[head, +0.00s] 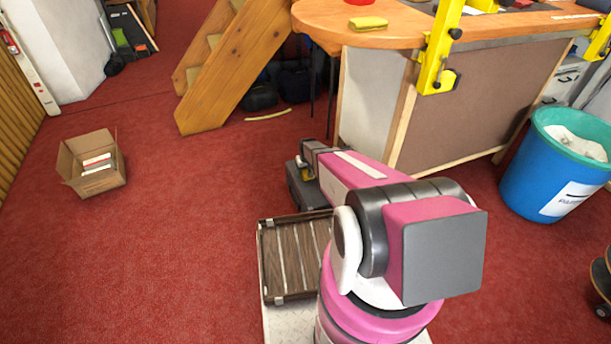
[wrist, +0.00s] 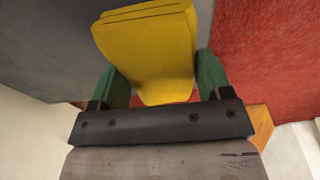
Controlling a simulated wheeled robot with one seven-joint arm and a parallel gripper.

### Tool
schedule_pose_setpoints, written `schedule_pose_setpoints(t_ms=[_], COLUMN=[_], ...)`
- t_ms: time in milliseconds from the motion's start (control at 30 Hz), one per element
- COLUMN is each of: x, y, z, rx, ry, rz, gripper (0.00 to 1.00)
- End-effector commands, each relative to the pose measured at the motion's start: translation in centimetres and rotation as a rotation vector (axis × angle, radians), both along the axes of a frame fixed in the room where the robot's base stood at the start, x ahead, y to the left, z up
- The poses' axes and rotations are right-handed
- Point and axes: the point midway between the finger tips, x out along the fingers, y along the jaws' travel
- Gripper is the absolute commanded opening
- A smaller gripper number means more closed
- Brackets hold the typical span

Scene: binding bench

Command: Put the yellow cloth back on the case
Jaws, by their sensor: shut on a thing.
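My gripper (head: 306,168) is low over the floor in the head view, at the far end of my outstretched arm. In the wrist view its two green fingers (wrist: 155,85) are shut on a folded yellow cloth (wrist: 150,50). A small part of this cloth (head: 307,175) shows in the head view. A dark grey case (head: 301,196) stands on the red carpet under and beside the gripper, partly hidden by my arm. In the wrist view a grey surface, likely the case (wrist: 50,40), lies behind the cloth. I cannot tell whether the cloth touches it.
A similar yellow folded thing (head: 368,23) lies on the wooden bench top (head: 350,37). A slatted wooden tray (head: 264,265) is close to my base. A cardboard box (head: 101,181) stands at left, a blue bin (head: 532,185) at right. Open carpet lies to the left.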

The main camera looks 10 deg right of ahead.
Motion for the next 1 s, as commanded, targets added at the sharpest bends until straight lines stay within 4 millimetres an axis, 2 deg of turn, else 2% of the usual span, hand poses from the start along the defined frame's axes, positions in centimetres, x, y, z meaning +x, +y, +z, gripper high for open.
schedule_pose_setpoints(t_ms=[333, 600, 967, 1000], x=[0.1, 0.0, 0.0, 0.0], y=[0.0, 0.0, 0.0, 0.0], z=[-3.9, -3.9, -5.0, -5.1], rx=[0.000, 0.000, 0.000, 0.000], ry=[0.001, 0.000, 0.001, 0.002], rz=[0.000, 0.000, 0.000, 0.000], gripper=[0.49, 0.49, 0.49, 0.75])
